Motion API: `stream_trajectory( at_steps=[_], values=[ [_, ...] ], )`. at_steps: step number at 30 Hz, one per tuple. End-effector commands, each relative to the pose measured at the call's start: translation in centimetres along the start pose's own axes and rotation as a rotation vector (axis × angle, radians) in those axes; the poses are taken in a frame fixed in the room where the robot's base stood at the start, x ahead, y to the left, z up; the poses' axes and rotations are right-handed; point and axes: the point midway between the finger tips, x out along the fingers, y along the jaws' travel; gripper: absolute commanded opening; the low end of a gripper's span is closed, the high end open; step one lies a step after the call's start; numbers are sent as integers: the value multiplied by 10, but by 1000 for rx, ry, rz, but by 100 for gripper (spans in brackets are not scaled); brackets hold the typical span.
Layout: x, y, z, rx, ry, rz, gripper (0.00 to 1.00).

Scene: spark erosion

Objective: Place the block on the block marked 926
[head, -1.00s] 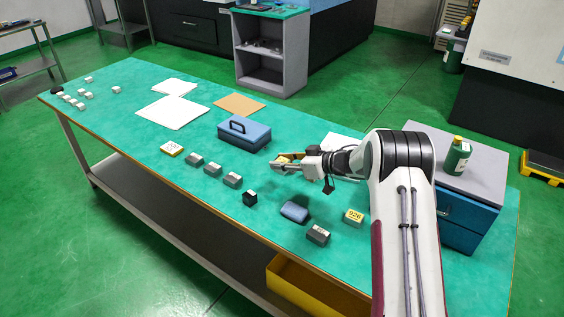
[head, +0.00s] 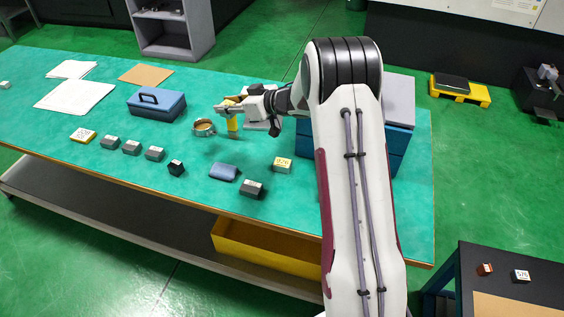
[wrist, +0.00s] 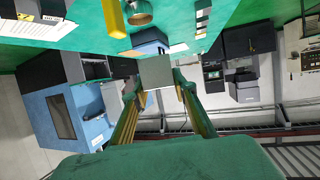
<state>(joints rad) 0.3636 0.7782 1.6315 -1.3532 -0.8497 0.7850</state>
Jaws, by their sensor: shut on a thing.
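The block marked 926 (head: 283,165) sits on the green table toward the front, with a yellow top face and dark digits. My gripper (head: 230,105) is above the table, behind and to the left of it, well apart from it. In the wrist view my gripper (wrist: 157,85) is shut on a plain grey block (wrist: 156,72), between its two fingers. The held block is hard to make out in the head view.
A yellow post (head: 232,123) and a round tan container (head: 203,127) stand close below my gripper. A dark grey block (head: 252,188) and a blue item (head: 223,172) lie left of block 926. A blue toolbox (head: 157,103) stands farther left.

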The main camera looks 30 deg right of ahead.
Motion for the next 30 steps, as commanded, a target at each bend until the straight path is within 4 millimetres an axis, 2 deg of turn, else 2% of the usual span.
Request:
stream_trajectory(
  at_steps=[7, 17, 30],
  values=[
    [-40, 13, 5, 53, 0, 129, 2],
    [-88, 23, 27, 122, -1, 293, 2],
    [-136, 20, 75, 198, -3, 472, 2]
  ],
)
